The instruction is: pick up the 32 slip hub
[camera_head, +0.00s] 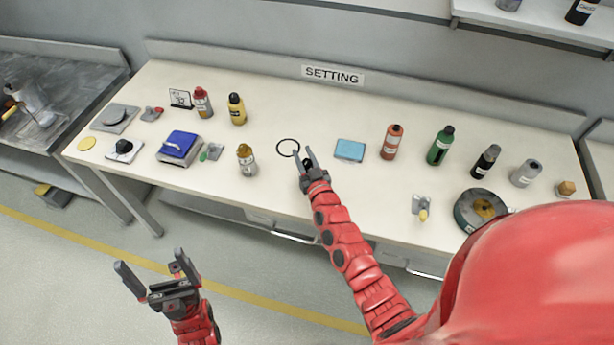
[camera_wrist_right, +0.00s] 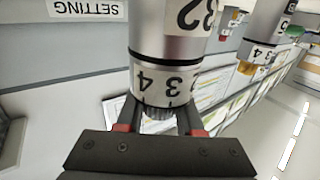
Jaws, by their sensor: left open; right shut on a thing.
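In the right wrist view a silver cylinder (camera_wrist_right: 165,85) with black numerals stands upright between my right fingers (camera_wrist_right: 158,118). Its upper band shows a 3 and a 2, its lower band a 3 and a 4. A narrow ribbed end sits between the finger pads, and my right gripper is shut on it. In the head view my right gripper (camera_head: 308,165) is over the bench's middle; the cylinder cannot be made out there. My left gripper (camera_head: 158,275) is open and empty, low over the floor in front of the bench.
A thin dark ring (camera_head: 287,147) shows beside my right gripper. A round dark tin (camera_head: 470,217) is at right.

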